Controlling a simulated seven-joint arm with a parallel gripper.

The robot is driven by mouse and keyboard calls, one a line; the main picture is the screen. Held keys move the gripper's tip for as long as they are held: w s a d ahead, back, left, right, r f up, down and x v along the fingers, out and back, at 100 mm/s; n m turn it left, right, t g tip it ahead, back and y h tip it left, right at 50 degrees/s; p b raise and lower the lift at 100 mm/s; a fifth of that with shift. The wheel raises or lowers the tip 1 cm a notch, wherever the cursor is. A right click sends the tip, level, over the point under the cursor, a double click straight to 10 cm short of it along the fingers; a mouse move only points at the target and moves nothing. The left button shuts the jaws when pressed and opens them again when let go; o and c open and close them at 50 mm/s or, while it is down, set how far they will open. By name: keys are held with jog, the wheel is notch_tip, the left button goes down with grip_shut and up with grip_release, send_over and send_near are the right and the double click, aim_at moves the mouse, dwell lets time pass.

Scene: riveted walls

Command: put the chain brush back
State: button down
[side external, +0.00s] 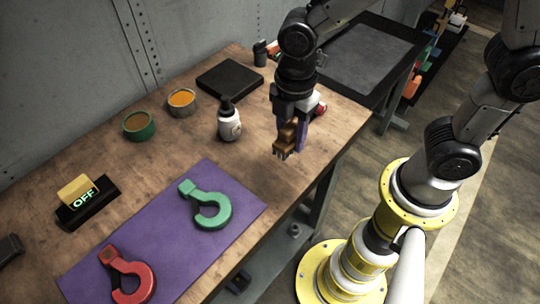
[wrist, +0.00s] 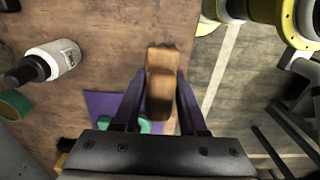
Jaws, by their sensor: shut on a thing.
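The chain brush (side external: 285,136) has a brown wooden body, with pale bristles pointing down in the side view. My gripper (side external: 293,128) is shut on it near the bench's right edge; I cannot tell how far it is above the wood. In the wrist view, the brush (wrist: 161,85) sits between the two dark purple fingers of my gripper (wrist: 158,98). Its bristles are hidden in that view. No marked place for the brush can be made out with certainty.
A white bottle (side external: 229,123) stands left of my gripper. A purple mat (side external: 165,230) bears a green hook (side external: 211,211) and a red hook (side external: 130,278).

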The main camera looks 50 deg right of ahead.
send_over(270, 167)
notch_tip(270, 167, down, 5)
jog(key=shift+s+d, duration=0.1)
jog(key=shift+d, duration=0.05)
jog(key=shift+f, duration=1.7)
jog(key=shift+f, duration=0.1)
jog(key=shift+c, duration=2.3)
grip_release()
jog(key=shift+f, duration=0.1)
